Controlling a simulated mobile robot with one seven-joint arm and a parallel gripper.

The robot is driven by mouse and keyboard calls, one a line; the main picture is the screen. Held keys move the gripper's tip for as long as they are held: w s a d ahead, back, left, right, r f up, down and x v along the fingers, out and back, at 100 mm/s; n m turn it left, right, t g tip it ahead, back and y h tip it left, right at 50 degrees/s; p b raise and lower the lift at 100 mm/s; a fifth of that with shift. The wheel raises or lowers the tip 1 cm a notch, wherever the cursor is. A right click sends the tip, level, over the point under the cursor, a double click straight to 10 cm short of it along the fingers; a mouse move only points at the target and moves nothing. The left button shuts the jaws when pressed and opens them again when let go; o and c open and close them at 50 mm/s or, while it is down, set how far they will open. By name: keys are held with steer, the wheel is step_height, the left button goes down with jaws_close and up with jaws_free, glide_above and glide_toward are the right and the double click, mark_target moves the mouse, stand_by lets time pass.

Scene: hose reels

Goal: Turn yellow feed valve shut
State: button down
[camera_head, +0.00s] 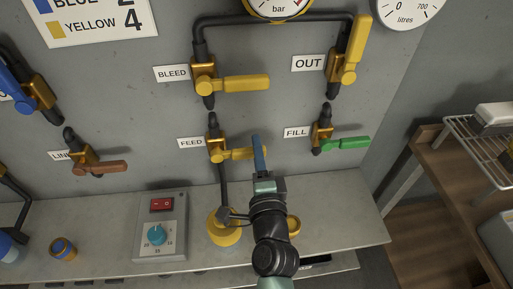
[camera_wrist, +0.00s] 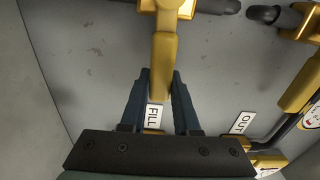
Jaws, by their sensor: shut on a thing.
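The yellow feed valve (camera_head: 216,150) sits on the grey panel beside the FEED label (camera_head: 191,142). Its yellow lever (camera_head: 236,154) points right, roughly across the upright pipe. My gripper (camera_head: 259,152) is at the lever's free end, with its blue fingers partly hiding that end. In the wrist view, the two dark fingers of my gripper (camera_wrist: 160,82) are closed on either side of the yellow lever (camera_wrist: 163,50).
Around it are the BLEED valve (camera_head: 205,77) above, the OUT valve (camera_head: 336,66) upper right, the FILL valve with a green lever (camera_head: 344,143) to the right, and a brown-levered valve (camera_head: 100,167) left. A control box (camera_head: 161,226) stands on the ledge below.

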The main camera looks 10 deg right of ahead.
steer(key=shift+f, duration=0.3)
steer(key=c, duration=0.6)
jaws_free()
steer(key=shift+r, duration=0.1)
steer(key=shift+c, duration=0.2)
steer(key=s+b, duration=0.2)
steer(key=s, duration=1.1)
